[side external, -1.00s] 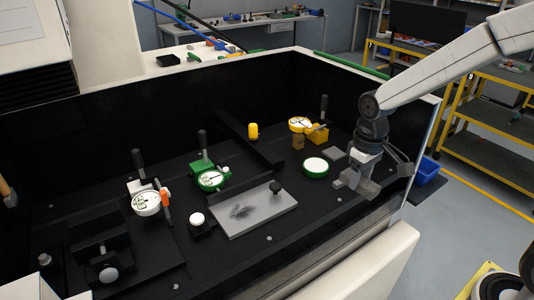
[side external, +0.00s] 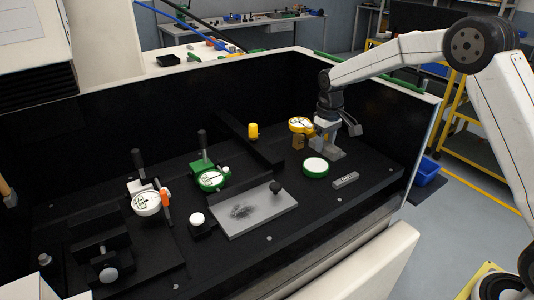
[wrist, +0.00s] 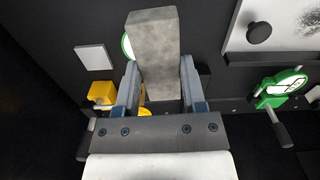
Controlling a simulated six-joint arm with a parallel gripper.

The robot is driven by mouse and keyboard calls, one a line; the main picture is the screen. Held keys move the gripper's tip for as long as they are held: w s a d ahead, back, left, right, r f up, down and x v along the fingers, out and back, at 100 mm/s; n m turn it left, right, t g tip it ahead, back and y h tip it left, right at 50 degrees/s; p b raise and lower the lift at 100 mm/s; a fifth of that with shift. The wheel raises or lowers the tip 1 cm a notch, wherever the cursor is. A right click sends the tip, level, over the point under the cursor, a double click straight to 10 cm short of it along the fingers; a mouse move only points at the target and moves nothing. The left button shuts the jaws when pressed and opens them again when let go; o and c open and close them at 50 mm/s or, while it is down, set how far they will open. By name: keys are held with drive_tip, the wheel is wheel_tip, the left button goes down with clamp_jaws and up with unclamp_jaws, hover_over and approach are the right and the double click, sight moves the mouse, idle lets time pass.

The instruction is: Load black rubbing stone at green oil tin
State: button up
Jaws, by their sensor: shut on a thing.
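My gripper (side external: 327,140) is shut on a long grey block (wrist: 158,50), gripped between both fingers in the wrist view. The block looks mottled grey rather than black. In the side view the block (side external: 331,153) is low over the bench, just behind and right of the green tin; whether it touches the bench I cannot tell. The round green tin (side external: 316,168) has a white top and stands on the black bench. In the wrist view the block covers most of the tin, leaving its left edge (wrist: 126,46). A black knob-like piece (side external: 276,187) stands on the grey plate.
A grey plate (side external: 245,218) with a dark smudge lies left of the tin. A yellow dial gauge (side external: 300,124) and yellow block (wrist: 102,93) are close to my gripper. A lettered grey bar (side external: 345,180) lies at the front right. A green dial gauge (side external: 211,180) stands farther left.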

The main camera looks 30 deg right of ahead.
hover_over(316, 165)
drive_tip(key=shift+w+d+f, duration=0.1)
drive_tip(key=shift+f, duration=0.9)
drive_tip(key=shift+f, duration=0.1)
drive_tip(key=shift+f, duration=2.9)
drive_tip(key=shift+f, duration=0.55)
drive_tip(key=shift+r, duration=0.15)
wheel_tip(316, 165, up, 7)
idle(0.7)
idle(0.6)
drive_tip(key=s+a+f, duration=0.1)
drive_tip(key=s+a, duration=0.3)
drive_tip(key=s, duration=0.5)
drive_tip(key=s+a+f, duration=0.1)
drive_tip(key=s+a, duration=0.4)
drive_tip(key=s, duration=0.4)
drive_tip(key=shift+s+f+m, duration=0.2)
drive_tip(key=shift+s+m, duration=0.2)
